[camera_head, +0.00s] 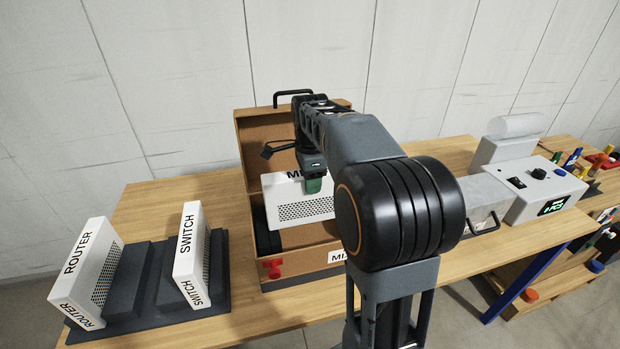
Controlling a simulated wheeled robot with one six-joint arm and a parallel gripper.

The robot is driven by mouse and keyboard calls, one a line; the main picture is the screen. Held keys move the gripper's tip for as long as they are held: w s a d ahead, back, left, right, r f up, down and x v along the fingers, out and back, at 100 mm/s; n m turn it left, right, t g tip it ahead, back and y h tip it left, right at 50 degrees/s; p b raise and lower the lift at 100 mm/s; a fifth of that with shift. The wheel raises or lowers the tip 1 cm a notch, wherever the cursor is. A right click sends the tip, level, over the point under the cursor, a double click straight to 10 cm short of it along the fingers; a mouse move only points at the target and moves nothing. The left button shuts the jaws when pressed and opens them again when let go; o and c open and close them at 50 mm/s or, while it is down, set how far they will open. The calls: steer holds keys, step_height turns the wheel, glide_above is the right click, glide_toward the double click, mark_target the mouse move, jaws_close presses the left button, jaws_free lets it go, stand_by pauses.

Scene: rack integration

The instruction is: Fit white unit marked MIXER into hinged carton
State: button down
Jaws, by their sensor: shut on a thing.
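Dark padding shows inside at the left. My arm hides the carton's right side, and I cannot tell whether the unit touches the carton.
White units marked ROUTER (82,268) and SWITCH (190,258) stand upright in a dark slotted rack (140,290) at left. A red latch (272,268) is on the carton's front. A white device (535,190) stands at right. Bare table lies behind the rack.

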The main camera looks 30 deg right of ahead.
mark_target(310, 201)
steer(key=shift+f+b, duration=2.55)
steer(key=shift+f, duration=1.2)
steer(key=c, duration=0.7)
jaws_free()
steer(key=shift+o, duration=1.4)
steer(key=shift+f, duration=0.1)
step_height(310, 201, up, 14)
steer(key=shift+p, duration=0.55)
steer(key=shift+s+a+f+n, duration=0.15)
steer(key=shift+s+a+n, duration=0.15)
steer(key=shift+n, duration=0.2)
steer(key=s+a+f+n+t, duration=0.2)
steer(key=s+a+f+n, duration=0.2)
steer(key=s+f+n, duration=0.3)
steer(key=s+a+f+n+t, duration=0.2)
steer(key=s+a+f+n, duration=0.2)
steer(key=s+f+n, duration=0.4)
steer(key=n, duration=0.4)
steer(key=shift+s+a+n, duration=0.25)
steer(key=shift+a+n, duration=0.05)
steer(key=shift+a, duration=0.1)
